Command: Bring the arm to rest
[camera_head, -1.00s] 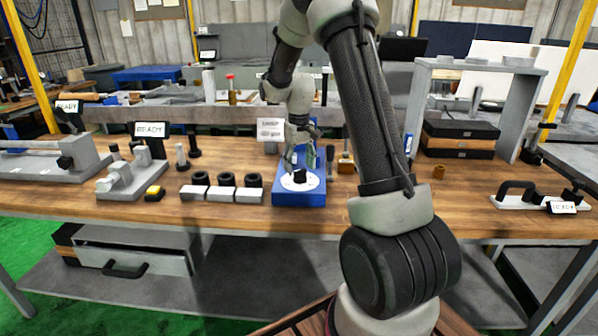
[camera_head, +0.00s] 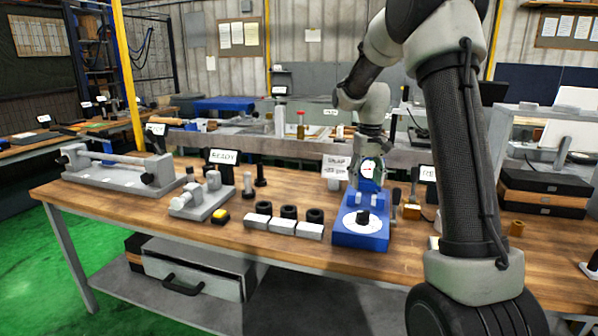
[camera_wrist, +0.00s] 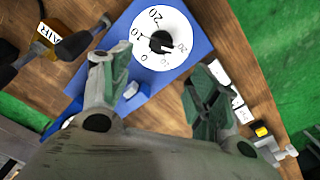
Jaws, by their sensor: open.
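My gripper shows in the wrist view (camera_wrist: 155,72) with its two green-padded fingers spread apart and nothing between them. Beyond the fingers is a blue box (camera_wrist: 185,15) with a white dial (camera_wrist: 175,28) marked 0, 10 and 20 and a black knob (camera_wrist: 160,42) at its centre. In the head view the blue box (camera_head: 345,238) stands on the workbench, its knob (camera_head: 363,216) uncovered. My wrist and gripper (camera_head: 369,185) are above and behind the knob, apart from it. The fingers are hard to make out there against a round gauge face (camera_head: 369,170).
The wooden bench (camera_head: 120,205) holds grey blocks (camera_head: 283,227) with black rings, a grey fixture (camera_head: 205,200) with a yellow button (camera_head: 221,217), and a long grey fixture (camera_head: 115,172) at left. Black cases (camera_head: 545,190) stand at right. The bench's front strip is mostly clear.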

